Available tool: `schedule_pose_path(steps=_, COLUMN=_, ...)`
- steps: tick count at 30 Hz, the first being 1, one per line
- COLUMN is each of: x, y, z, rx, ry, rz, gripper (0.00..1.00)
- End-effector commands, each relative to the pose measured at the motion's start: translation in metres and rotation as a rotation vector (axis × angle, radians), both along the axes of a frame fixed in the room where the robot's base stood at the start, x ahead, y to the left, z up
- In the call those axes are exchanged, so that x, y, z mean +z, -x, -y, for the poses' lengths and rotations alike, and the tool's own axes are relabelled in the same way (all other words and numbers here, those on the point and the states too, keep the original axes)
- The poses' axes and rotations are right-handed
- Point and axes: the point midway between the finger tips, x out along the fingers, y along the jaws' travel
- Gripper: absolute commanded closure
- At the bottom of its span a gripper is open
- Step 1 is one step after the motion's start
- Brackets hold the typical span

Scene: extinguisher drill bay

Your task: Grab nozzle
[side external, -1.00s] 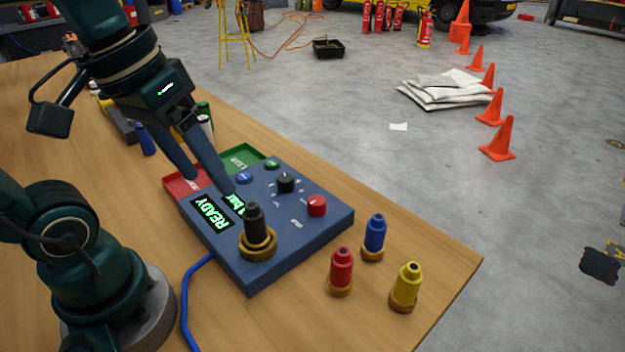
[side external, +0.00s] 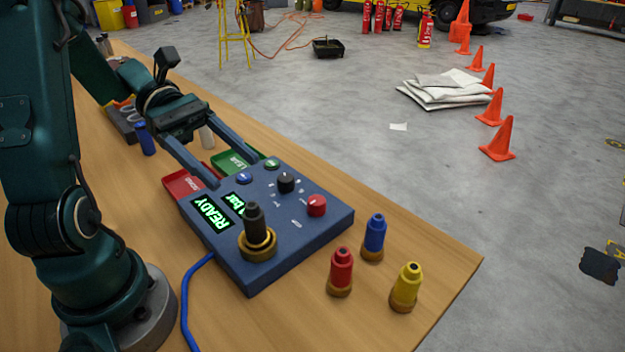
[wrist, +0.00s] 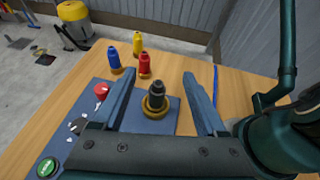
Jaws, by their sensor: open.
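A black nozzle (side external: 254,222) stands upright in a brass ring on the blue control box (side external: 300,240). It also shows in the wrist view (wrist: 157,92), between and beyond my fingers. Red (side external: 341,270), blue (side external: 375,236) and yellow (side external: 406,286) nozzles stand upright on brass bases on the table, right of the box; they show at the top of the wrist view. My gripper (side external: 237,170) is open and empty, tilted towards the horizontal over the back of the box. Its fingers point towards the black nozzle without touching it.
The box carries a lit READY display (side external: 212,216), a red knob (side external: 317,205), a black knob (side external: 286,182) and buttons. Red (side external: 182,184) and green (side external: 228,160) trays adjoin its back.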

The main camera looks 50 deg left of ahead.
Motion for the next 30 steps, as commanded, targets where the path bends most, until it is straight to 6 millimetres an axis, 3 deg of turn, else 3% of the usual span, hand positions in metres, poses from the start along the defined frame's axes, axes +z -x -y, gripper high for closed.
schedule_pose_path(steps=6, x=-0.052, y=0.001, z=0.001, rx=-0.003, ry=0.003, rz=-0.003, gripper=0.26)
schedule_pose_path(steps=10, x=-0.071, y=0.000, z=0.001, rx=-0.003, ry=0.000, rz=0.000, gripper=0.26)
schedule_pose_path(steps=14, x=-0.080, y=0.000, z=0.004, rx=-0.006, ry=-0.004, rz=0.002, gripper=0.26)
schedule_pose_path(steps=24, x=-0.094, y=-0.007, z=0.039, rx=-0.009, ry=-0.002, rz=0.003, gripper=0.26)
schedule_pose_path(steps=30, x=-0.098, y=-0.009, z=0.047, rx=-0.006, ry=-0.006, rz=0.003, gripper=0.26)
